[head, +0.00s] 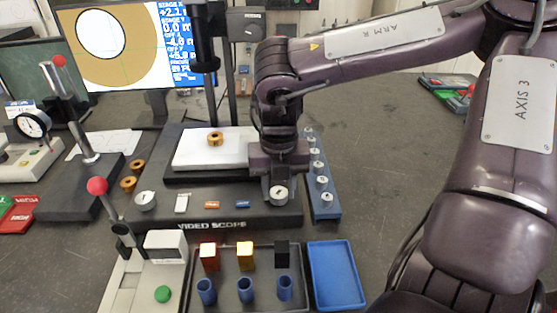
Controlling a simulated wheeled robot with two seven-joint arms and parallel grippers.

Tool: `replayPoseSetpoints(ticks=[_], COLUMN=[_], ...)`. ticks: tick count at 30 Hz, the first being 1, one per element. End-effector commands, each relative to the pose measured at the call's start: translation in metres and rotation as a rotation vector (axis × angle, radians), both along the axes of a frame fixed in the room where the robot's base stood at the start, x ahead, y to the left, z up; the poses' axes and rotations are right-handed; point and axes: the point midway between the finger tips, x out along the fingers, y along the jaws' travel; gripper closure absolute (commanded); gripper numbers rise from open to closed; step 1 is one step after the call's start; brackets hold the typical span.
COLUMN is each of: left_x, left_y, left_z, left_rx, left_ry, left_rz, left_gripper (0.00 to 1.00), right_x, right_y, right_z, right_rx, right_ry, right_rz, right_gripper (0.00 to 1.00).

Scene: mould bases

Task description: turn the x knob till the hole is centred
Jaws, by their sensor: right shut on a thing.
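The video scope (226,226) has a white stage plate (190,158) with a brass ring part (215,139) on it. One round knob (144,200) is at the front left of its base and another, the right-hand knob (279,195), at the front right; I cannot read which is x. My right gripper (278,184) points down and is shut on the right-hand knob, hiding its back part. The monitor (150,68) shows the hole as a white disc (101,34) in a tan ring, left of the picture's middle. My left gripper is out of view.
A blue rack (327,213) of several small round pieces stands close right of the gripper. In front are a dark tray (225,298) with blocks and blue cups and an empty blue tray (335,274). Red-ball gauge stands (92,190) are at left. The table at right is partly clear.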

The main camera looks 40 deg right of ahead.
Motion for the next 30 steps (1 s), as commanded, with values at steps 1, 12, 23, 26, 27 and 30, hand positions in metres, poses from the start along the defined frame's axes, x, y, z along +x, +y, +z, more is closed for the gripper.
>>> replayPoseSetpoints(ticks=[1, 12, 23, 26, 27, 30], left_x=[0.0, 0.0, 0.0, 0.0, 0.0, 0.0], left_y=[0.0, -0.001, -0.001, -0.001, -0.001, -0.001], left_z=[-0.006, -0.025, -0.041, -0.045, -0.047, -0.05], left_rx=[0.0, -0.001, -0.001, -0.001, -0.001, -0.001], left_ry=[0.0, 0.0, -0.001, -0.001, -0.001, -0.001], left_rz=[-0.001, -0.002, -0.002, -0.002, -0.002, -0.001], left_gripper=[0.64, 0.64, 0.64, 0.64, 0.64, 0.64], right_x=[0.001, 0.001, 0.0, 0.0, 0.0, 0.0], right_y=[0.0, -0.001, -0.001, -0.001, -0.001, -0.001], right_z=[-0.002, -0.002, -0.001, -0.001, -0.001, -0.001], right_rx=[-0.002, -0.001, -0.002, -0.002, -0.001, -0.001], right_ry=[-0.004, -0.004, -0.005, -0.005, -0.004, -0.004], right_rz=[-0.046, -0.397, -0.738, -0.826, -0.86, -0.938], right_gripper=[0.87, 0.87, 0.87, 0.87, 0.87, 0.87])
